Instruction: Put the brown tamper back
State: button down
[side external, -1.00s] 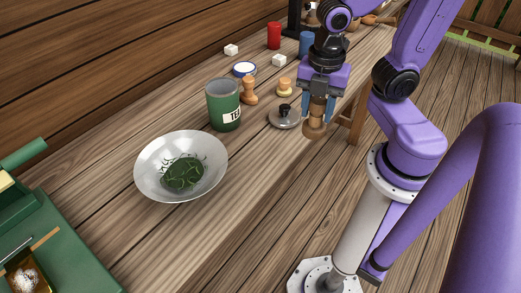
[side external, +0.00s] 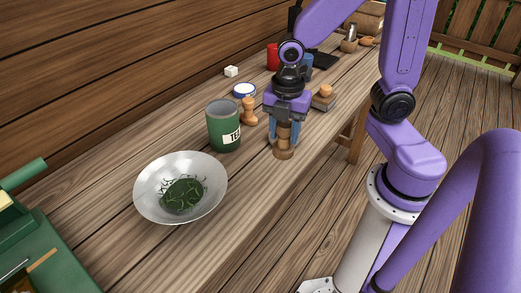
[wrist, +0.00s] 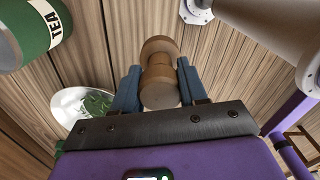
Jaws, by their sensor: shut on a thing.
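My gripper (side external: 284,128) is shut on a brown wooden tamper (side external: 283,153), held upright by its narrow middle in the side view. In the wrist view the tamper (wrist: 159,85) sits between the blue fingers of my gripper (wrist: 157,88). It is over or very close to the table's front part, right of the green tea can (side external: 223,126); I cannot tell whether its base touches the wood. A second, lighter wooden tamper-like piece (side external: 249,111) stands behind the can's right side. A wooden-knobbed piece on a grey square base (side external: 322,98) stands to the right, behind my gripper.
A metal bowl of green leaves (side external: 150,205) stands at the front left of the table, and a green tray (side external: 70,270) is at the lower left. A blue-rimmed white dish (side external: 243,90), a white cube (side external: 231,71) and a red can (side external: 272,58) are behind. The front edge is clear.

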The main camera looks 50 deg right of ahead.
jog(key=shift+w+a+f, duration=0.15)
jog(key=shift+w+f, duration=0.9)
jog(key=shift+f, duration=0.5)
jog(key=shift+w+a+f, duration=0.15)
jog(key=shift+w+f, duration=0.95)
jog(key=shift+f, duration=0.45)
jog(key=shift+w+a+f, duration=0.15)
jog(key=shift+w+f, duration=0.9)
jog(key=shift+f, duration=0.5)
jog(key=shift+f, duration=0.25)
jog(key=c, duration=0.6)
grip_release()
notch_tip(320, 180, up, 17)
jog(key=s+f+m, duration=0.2)
jog(key=s+m, duration=0.6)
jog(key=s, duration=1)
jog(key=shift+s+a+f, duration=0.25)
jog(key=shift+s, duration=0.1)
